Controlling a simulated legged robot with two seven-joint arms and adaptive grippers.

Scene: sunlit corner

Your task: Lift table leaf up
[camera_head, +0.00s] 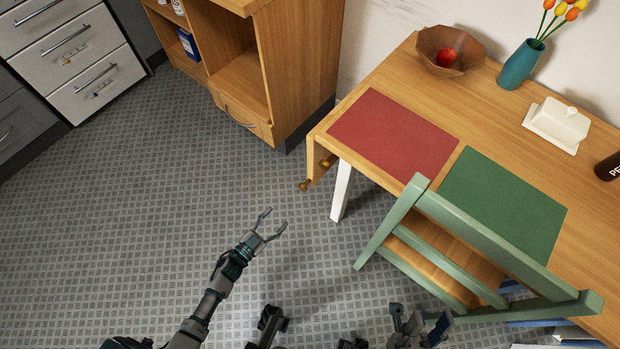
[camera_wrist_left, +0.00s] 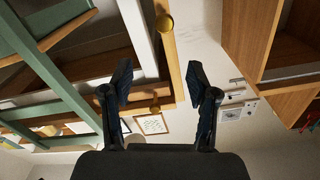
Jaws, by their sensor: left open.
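The table leaf (camera_head: 316,163) is a wooden flap hanging down at the left end of the wooden table. Two round brass-coloured knobs stick out from it, a near one (camera_head: 305,186) and a far one (camera_head: 328,162). In the left wrist view the leaf shows as a narrow wooden edge (camera_wrist_left: 172,62), with one knob (camera_wrist_left: 165,22) at the top and another (camera_wrist_left: 154,108) between the fingers. My left gripper (camera_head: 275,218) is open and empty, left of and apart from the leaf. My right gripper (camera_head: 420,325) seems to be low at the bottom edge; its jaws are unclear.
A green chair (camera_head: 480,240) stands against the table's front. On the tabletop are a red mat (camera_head: 394,133), a green mat (camera_head: 502,203), a bowl (camera_head: 450,52), a vase (camera_head: 520,65) and a butter dish (camera_head: 557,125). A wooden cabinet (camera_head: 305,60) stands behind. The floor at left is clear.

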